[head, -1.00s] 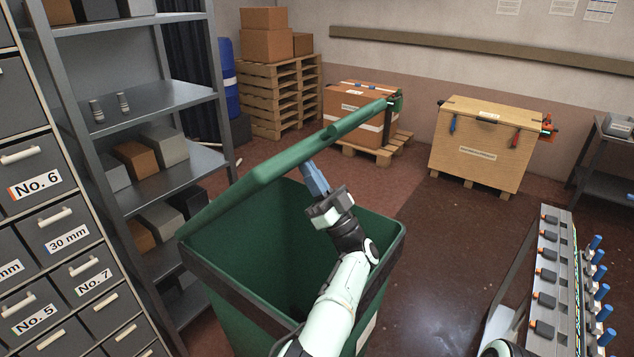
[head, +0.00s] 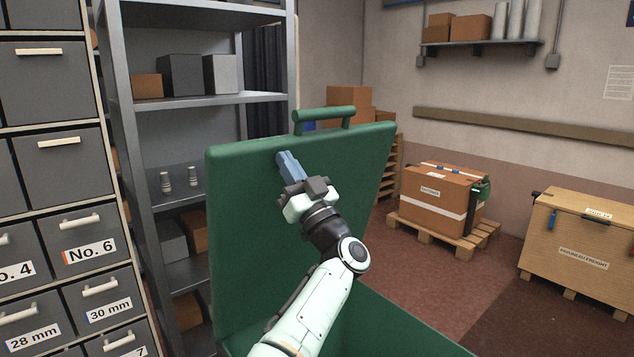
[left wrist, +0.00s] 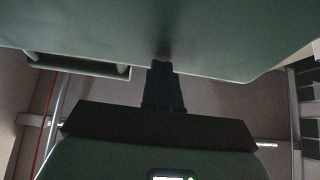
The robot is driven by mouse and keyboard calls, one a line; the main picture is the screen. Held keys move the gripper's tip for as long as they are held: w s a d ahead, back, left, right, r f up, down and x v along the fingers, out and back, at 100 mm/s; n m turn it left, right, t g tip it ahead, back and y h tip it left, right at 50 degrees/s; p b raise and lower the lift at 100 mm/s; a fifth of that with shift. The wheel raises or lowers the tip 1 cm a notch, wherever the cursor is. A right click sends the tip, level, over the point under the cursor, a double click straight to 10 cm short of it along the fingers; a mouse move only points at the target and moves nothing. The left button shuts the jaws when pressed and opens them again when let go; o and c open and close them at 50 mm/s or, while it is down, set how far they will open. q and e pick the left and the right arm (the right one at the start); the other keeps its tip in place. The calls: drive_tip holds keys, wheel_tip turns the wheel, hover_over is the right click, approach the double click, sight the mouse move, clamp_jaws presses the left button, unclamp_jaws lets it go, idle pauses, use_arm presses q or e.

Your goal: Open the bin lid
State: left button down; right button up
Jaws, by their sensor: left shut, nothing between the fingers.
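The green bin (head: 385,325) stands in front of me, its lower body cut off by the bottom of the head view. Its lid (head: 245,230) is raised to nearly upright, with a bar handle (head: 325,114) along its top edge. My left gripper (head: 284,160) is shut and empty, its blue fingertips against or very close to the lid's inner face, below the handle. In the left wrist view the lid (left wrist: 220,45) fills the top, its handle (left wrist: 80,66) shows at left, and the dark fingers (left wrist: 162,85) reach up to it. My right gripper is out of view.
A grey metal shelf (head: 205,102) with boxes stands behind the lid at left, beside drawer cabinets (head: 60,150). A brown crate (head: 436,200) on a pallet and a wooden crate (head: 580,245) stand at right. Red-brown floor (head: 420,275) is clear between bin and crates.

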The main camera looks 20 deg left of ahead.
use_arm(q)
drive_tip(key=shift+w+a+r+p, duration=0.15)
drive_tip(key=shift+w+a+r, duration=0.15)
drive_tip(key=shift+a, duration=0.25)
drive_tip(key=shift+w+a+r+p, duration=0.15)
drive_tip(key=shift+w+a, duration=0.15)
drive_tip(key=shift+a, duration=0.2)
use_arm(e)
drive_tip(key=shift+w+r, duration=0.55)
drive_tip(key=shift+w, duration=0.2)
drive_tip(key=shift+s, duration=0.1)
use_arm(q)
drive_tip(key=shift+d+f, duration=0.1)
drive_tip(key=b+v, duration=0.5)
drive_tip(key=v, duration=0.8)
drive_tip(key=shift+s+d+r+b, duration=0.2)
drive_tip(key=shift+s+b, duration=0.1)
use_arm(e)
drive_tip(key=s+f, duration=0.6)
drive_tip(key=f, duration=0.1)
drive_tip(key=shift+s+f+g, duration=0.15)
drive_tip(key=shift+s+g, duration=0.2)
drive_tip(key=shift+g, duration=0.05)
